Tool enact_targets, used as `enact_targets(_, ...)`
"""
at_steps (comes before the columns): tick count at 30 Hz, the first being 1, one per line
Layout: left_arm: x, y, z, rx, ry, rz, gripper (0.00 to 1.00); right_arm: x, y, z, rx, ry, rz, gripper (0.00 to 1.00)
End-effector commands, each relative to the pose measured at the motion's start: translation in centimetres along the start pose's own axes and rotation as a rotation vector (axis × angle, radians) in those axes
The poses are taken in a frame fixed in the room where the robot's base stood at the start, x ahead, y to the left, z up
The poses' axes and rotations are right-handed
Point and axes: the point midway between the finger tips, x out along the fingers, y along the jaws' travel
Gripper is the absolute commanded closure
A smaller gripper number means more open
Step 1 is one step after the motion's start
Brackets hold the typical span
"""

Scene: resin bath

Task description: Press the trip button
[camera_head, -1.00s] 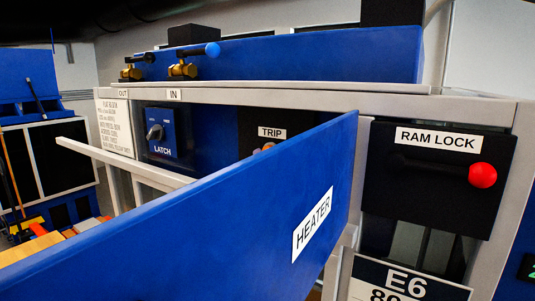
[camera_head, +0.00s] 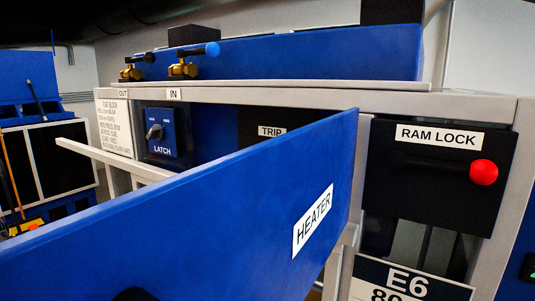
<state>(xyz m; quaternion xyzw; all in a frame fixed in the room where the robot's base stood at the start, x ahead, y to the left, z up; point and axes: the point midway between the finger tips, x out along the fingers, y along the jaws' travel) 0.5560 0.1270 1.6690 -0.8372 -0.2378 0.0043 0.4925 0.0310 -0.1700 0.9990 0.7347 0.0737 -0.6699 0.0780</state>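The TRIP label (camera_head: 271,131) shows on a black panel (camera_head: 252,123) inside the recess of the grey machine frame. Its lower part is cut off by the blue HEATER door (camera_head: 235,215), which stands swung out in front. The trip button itself is hidden behind this door. A dark rounded shape (camera_head: 133,294) shows at the bottom edge in front of the door; I cannot tell what it is. Neither of my grippers can be made out in view.
The LATCH knob (camera_head: 155,132) is on a blue plate left of the TRIP label. A RAM LOCK handle with a red ball (camera_head: 483,172) is at the right. A grey bar (camera_head: 110,160) juts out at the left.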

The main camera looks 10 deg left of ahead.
Motion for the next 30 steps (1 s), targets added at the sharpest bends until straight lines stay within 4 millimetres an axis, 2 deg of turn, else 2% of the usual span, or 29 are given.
enact_targets(22, 0.41, 0.28, -0.32, -0.001, 0.001, 0.000, 1.00, 0.30, 0.00, 0.03, 0.000, 0.000, 0.000, 0.44)
enact_targets(30, -0.50, -0.29, 0.36, -0.002, 0.001, 0.001, 1.00, 0.27, 0.01, 0.02, 0.000, 0.000, 0.000, 0.44)
